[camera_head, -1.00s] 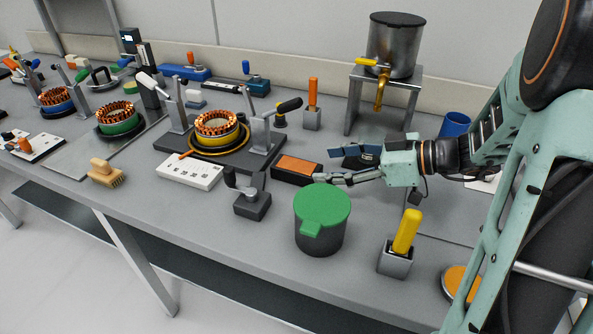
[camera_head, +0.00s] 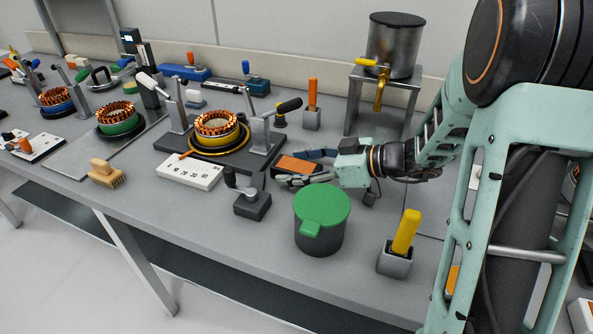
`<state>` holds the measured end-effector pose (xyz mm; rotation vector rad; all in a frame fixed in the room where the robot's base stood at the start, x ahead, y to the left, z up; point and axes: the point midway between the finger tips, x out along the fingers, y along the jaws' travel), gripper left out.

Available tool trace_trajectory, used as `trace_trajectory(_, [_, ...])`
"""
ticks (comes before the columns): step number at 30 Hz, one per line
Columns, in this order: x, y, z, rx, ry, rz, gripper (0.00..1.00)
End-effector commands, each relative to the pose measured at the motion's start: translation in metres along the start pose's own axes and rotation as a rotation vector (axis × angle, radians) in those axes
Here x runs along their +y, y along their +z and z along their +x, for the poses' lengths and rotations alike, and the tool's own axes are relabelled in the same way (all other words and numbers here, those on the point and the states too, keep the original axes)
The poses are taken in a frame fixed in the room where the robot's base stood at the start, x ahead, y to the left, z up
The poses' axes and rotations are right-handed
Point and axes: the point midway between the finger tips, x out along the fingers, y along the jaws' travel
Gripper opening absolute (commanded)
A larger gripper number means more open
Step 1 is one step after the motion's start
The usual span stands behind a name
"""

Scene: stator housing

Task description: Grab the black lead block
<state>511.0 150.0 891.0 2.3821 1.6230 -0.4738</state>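A low black block with an orange top (camera_head: 296,165) lies on the bench at the centre of the view, just right of the dark fixture base. It is the likeliest black lead block, though I see no label. My gripper (camera_head: 294,168) reaches in from the right, low over the bench. Its fingers are spread, one on the near side of the block and one on the far side. The fingers partly hide the block's right end and edges. I cannot tell whether they touch it.
A dark bin with a green lid (camera_head: 320,218) stands just in front of my gripper. A small dark clamp block (camera_head: 252,204) and a white panel (camera_head: 189,171) lie to the left. A stator fixture (camera_head: 218,130) is behind left, a metal pot stand (camera_head: 383,76) behind right.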

Motion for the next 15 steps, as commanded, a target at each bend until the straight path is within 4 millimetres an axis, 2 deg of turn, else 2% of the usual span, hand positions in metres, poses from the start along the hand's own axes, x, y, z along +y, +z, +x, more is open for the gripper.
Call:
trace_trajectory(2, [0.0001, -0.0001, -0.0003, 0.0, 0.0, 0.0, 0.51])
trace_trajectory(13, [0.0, -0.0001, -0.0005, 0.0, 0.0, 0.0, 0.1])
trace_trajectory(15, [0.0002, -0.0008, -0.0006, 0.001, 0.0, 0.0, 0.09])
